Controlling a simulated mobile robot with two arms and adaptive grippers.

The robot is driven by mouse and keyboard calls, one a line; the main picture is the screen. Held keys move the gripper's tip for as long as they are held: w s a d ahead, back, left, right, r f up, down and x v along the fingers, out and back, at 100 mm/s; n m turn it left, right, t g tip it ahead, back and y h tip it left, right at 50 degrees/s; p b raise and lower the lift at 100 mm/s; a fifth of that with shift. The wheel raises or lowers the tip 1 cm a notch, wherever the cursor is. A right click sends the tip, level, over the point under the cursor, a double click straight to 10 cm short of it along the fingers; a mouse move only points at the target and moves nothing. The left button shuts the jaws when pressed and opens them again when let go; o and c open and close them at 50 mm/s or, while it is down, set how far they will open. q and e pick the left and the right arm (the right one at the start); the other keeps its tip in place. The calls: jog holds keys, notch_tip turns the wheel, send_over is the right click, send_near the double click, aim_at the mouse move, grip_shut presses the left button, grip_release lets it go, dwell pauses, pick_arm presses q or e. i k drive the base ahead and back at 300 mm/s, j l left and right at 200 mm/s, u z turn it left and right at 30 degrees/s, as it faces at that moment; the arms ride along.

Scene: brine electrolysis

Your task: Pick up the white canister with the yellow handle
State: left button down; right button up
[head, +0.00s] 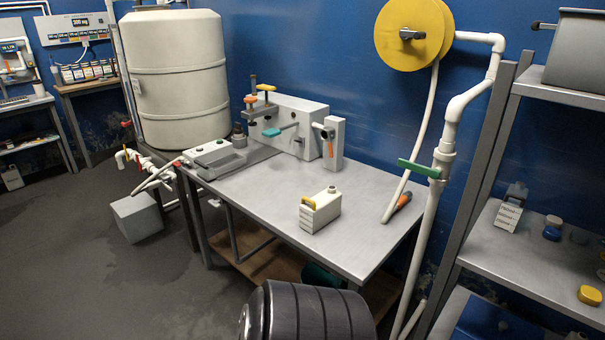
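The white canister (322,212) stands upright on the metal table (345,252), near its middle right. It is a small cream-white box shape with a yellow handle (308,202) at its left end, a short cap on top and a label with dark lines on its left face. Nothing touches it. Neither of my grippers shows in the head view, so I cannot see whether they are open or shut.
A grey device with valves (300,118) stands at the table's back, and a grey tray unit (215,158) at its left. An orange-handled tool (402,201) lies near the right edge beside a white pipe (440,160). A dark ribbed barrel (310,315) stands in front. Table space around the canister is clear.

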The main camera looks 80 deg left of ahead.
aim_at(315, 213)
jog(key=u, duration=2.6)
jog(key=i+j, duration=0.15)
jog(key=i+j+z, duration=0.1)
jog(key=j, duration=0.25)
